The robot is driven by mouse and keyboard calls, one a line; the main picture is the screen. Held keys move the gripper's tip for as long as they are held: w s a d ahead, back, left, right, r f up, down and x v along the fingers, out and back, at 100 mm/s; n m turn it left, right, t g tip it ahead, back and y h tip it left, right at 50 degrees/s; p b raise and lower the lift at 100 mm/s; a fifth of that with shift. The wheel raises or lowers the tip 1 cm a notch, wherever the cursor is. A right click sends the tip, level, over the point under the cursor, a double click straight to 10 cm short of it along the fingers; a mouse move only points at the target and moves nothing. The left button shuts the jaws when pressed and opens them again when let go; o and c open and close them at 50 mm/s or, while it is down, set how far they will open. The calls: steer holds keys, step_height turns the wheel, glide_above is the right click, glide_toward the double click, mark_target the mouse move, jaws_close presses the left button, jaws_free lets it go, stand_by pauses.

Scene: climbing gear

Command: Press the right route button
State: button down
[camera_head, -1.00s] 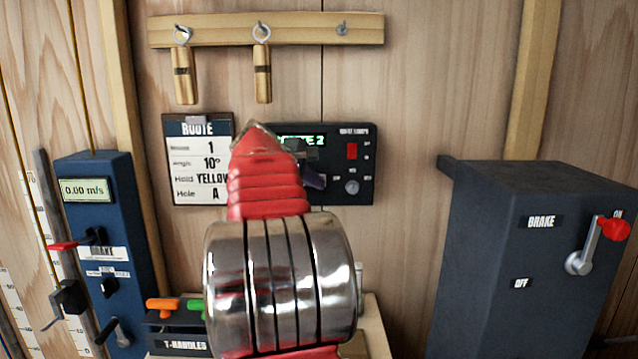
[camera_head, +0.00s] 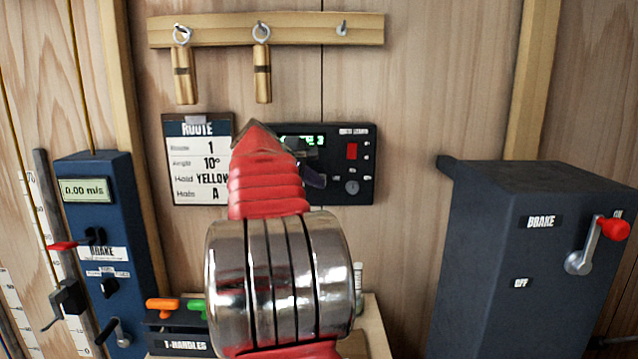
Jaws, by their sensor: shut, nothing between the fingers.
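The black route control panel (camera_head: 366,190) is on the wall behind my arm. Its green display (camera_head: 312,140) is partly covered; the visible end reads "E 3". A red switch (camera_head: 352,151) and a round knob (camera_head: 352,187) show on its right part. The route buttons cannot be made out; my arm covers the panel's left part. The white route card (camera_head: 183,180) to the left reads route 1, angle 10°, hold yellow, hole A. My gripper (camera_head: 312,178) shows only as dark parts beside my red arm, in front of the panel. It is shut and empty; its fingertips are largely hidden.
A blue brake box (camera_head: 130,220) with levers stands at left. A dark brake cabinet (camera_head: 475,270) with a red-tipped lever (camera_head: 612,229) stands at right. Orange (camera_head: 162,303) and green (camera_head: 196,304) T-handles sit low. Two wooden pieces hang from a rail (camera_head: 300,30) above.

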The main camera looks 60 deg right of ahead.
stand_by(0.5)
steer(key=shift+s+a, duration=0.35)
steer(key=shift+a, duration=0.3)
steer(key=shift+a, duration=0.1)
steer(key=s+a, duration=0.1)
steer(key=a, duration=0.1)
steer(key=s+a, duration=0.1)
steer(key=a, duration=0.1)
steer(key=shift+s+a, duration=0.1)
steer(key=shift+s, duration=0.05)
stand_by(0.4)
stand_by(0.9)
